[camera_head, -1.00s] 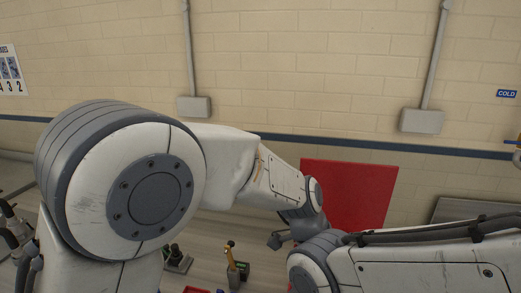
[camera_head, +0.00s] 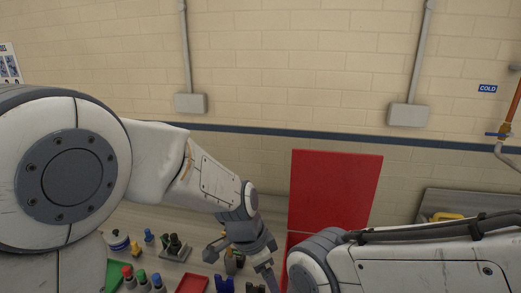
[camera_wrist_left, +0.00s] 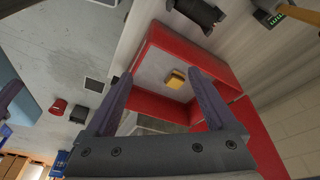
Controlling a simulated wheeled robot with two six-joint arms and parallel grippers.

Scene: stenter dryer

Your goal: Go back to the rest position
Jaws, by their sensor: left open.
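My left arm comes in from the left in the head view and bends down over the bench. Its gripper (camera_head: 266,272) points downward near the red box and is partly cut off by the lower edge. In the left wrist view the two fingers (camera_wrist_left: 162,95) stand wide apart with nothing between them touching. Beyond them lies an open red box (camera_wrist_left: 225,70) with a small yellow item (camera_wrist_left: 175,79) inside. My right arm crosses the lower right of the head view; its gripper is out of frame.
The red box's raised lid (camera_head: 335,190) stands behind the arms. Bottles with coloured caps (camera_head: 141,277), a green tray (camera_head: 114,274) and a red tray (camera_head: 191,284) are on the bench at left. A pale brick wall (camera_head: 300,70) closes the back. A pipe with a valve (camera_head: 505,130) is at right.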

